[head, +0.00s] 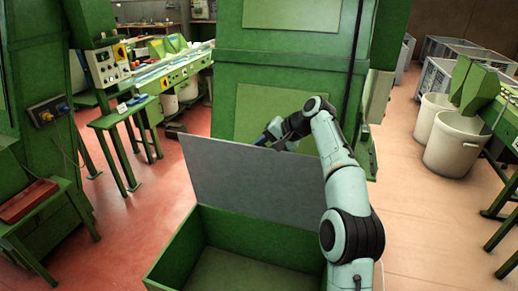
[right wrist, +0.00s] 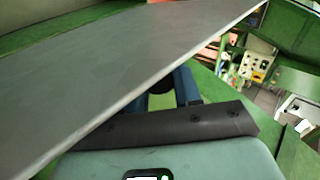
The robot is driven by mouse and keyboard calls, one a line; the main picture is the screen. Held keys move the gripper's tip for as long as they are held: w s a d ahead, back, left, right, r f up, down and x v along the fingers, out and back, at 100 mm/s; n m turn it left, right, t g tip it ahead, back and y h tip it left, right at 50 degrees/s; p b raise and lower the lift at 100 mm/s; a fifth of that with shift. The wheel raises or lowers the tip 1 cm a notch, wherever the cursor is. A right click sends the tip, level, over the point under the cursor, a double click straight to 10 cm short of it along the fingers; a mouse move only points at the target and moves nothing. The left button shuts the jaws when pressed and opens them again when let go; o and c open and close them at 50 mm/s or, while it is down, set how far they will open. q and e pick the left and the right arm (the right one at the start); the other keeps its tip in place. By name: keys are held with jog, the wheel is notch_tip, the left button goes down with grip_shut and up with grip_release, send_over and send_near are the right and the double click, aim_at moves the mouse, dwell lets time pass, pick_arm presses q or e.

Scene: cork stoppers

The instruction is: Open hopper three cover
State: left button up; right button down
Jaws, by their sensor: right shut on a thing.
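The hopper (head: 172,262) is a green open-topped box at the bottom middle of the head view. Its grey flat cover (head: 240,185) stands raised and nearly upright along the far side, and the bare inside shows below it. My right gripper (head: 267,137) is at the cover's top edge, with its fingers partly hidden behind the panel. It is shut on the cover. In the right wrist view, the grey cover (right wrist: 110,75) crosses the picture slantwise and hides part of the blue fingers (right wrist: 187,86). No hopper number is legible. My left gripper is out of view.
A large green machine (head: 280,60) stands just behind the cover. A green cabinet (head: 40,110) and a low stand (head: 35,215) are at left. White bins (head: 455,145) stand at right. Reddish floor is clear left of the hopper, and paler floor is clear at right.

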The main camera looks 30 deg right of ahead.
jog(key=shift+a, duration=0.1)
dwell(0.3)
jog(key=c, duration=0.9)
grip_release()
jog(key=shift+w, duration=0.1)
jog(key=shift+o, duration=0.2)
jog(key=shift+r, duration=0.1)
